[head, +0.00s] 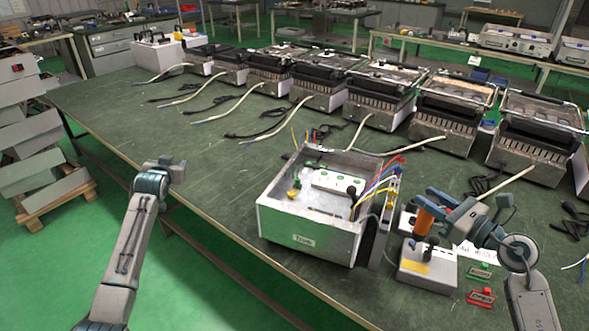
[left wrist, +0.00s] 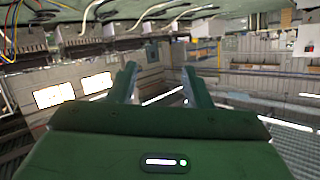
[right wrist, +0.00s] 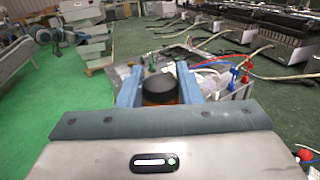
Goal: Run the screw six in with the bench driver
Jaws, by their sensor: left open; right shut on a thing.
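The bench driver, with an orange body (head: 424,222) and black end, is between the fingers of my right gripper (head: 436,208). Its dark cap (right wrist: 160,88) shows between both fingers in the right wrist view. The driver stands roughly upright above a grey box with a yellow label (head: 414,267); I cannot tell whether its tip touches anything. An open metal housing (head: 308,238) stands to its left, with a white terminal block (head: 338,183) and coloured wires inside. Screw six is too small to make out. My left gripper (left wrist: 160,82) is open and empty, off the table's left edge.
A red clip (head: 481,297) and a green clip (head: 480,272) lie right of the grey box. Several heater units with cables line the back of the green table (head: 215,150). Stacked grey panels (head: 28,135) stand on a pallet at the left.

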